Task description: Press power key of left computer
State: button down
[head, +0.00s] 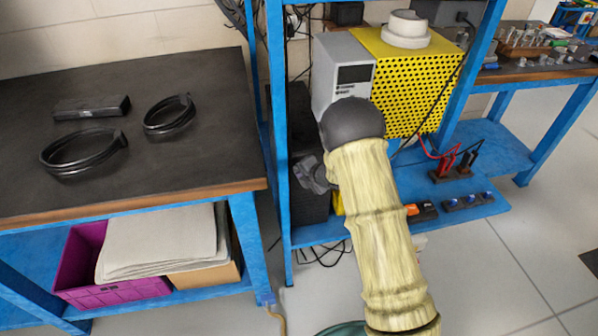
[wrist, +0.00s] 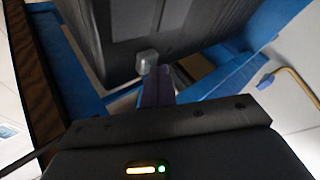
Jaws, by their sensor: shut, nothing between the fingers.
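A black computer tower (head: 298,115) stands at the left end of the blue shelf in the head view, partly covered by my arm and gripper. Its dark face fills the upper middle of the wrist view (wrist: 190,35). My gripper (head: 308,176) is in front of the tower. In the wrist view my gripper (wrist: 157,84) has its purple-grey fingers together and empty, pointing at the lower part of the tower. A small light grey block (wrist: 147,60) shows right by the fingertips against the tower. I cannot tell whether it is the power key, or whether the fingers touch it.
A grey device (head: 340,65) and a yellow perforated box (head: 415,85) stand right of the tower. Blue shelf posts (head: 274,110) frame the space. A dark-topped bench (head: 190,65) with cable coils is at left. Red and black leads (head: 452,160) lie on the shelf at right.

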jog(key=shift+w, duration=0.15)
dwell(0.4)
jog(key=shift+s+d+b, duration=0.25)
jog(key=shift+s+b, duration=0.25)
jog(key=shift+s, duration=0.4)
jog(key=s+b, duration=0.1)
jog(key=s, duration=0.1)
jog(key=s+d+b, duration=0.1)
jog(key=s, duration=0.1)
jog(key=shift+s+d+b, duration=0.2)
jog(key=shift+s+b, duration=0.1)
jog(key=shift+s, duration=0.1)
dwell(0.5)
